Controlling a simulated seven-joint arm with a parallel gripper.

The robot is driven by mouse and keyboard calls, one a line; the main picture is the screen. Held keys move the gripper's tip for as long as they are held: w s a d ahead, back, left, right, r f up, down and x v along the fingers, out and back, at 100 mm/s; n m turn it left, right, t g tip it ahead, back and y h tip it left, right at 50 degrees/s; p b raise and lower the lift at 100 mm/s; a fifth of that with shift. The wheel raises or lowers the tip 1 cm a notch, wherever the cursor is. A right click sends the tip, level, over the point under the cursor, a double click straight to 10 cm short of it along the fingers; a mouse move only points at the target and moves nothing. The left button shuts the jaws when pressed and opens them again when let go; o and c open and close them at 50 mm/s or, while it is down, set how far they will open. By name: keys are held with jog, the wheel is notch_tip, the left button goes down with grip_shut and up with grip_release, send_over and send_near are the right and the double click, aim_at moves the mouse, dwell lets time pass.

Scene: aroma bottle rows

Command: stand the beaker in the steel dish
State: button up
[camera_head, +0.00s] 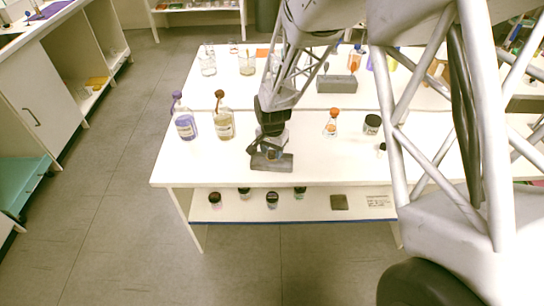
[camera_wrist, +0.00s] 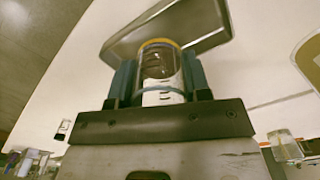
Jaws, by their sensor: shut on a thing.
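In the wrist view, a clear beaker (camera_wrist: 160,62) with a yellowish rim and white markings is between the two blue-grey fingers of my gripper (camera_wrist: 160,80), which is shut on it. The grey steel dish (camera_wrist: 205,28) is just beyond the beaker, and the beaker overlaps it in this view. In the head view, my gripper (camera_head: 268,145) is low over the front of the white table, right at the steel dish (camera_head: 282,164). The beaker is hidden there by my gripper. I cannot tell whether the beaker's base touches the dish.
Two stoppered bottles, one bluish (camera_head: 185,122) and one yellowish (camera_head: 224,122), stand left of my gripper. An orange-topped flask (camera_head: 332,122) and a dark-lidded jar (camera_head: 372,124) stand to the right. A grey block (camera_head: 336,84) is behind. The table's front edge is close.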

aim_at(272, 157)
jog(key=shift+w+f, duration=0.1)
dwell(0.3)
jog(key=shift+f, duration=1.65)
jog(key=shift+f, duration=0.15)
jog(key=o, duration=0.7)
notch_tip(272, 157, up, 12)
jog(key=shift+r, duration=0.15)
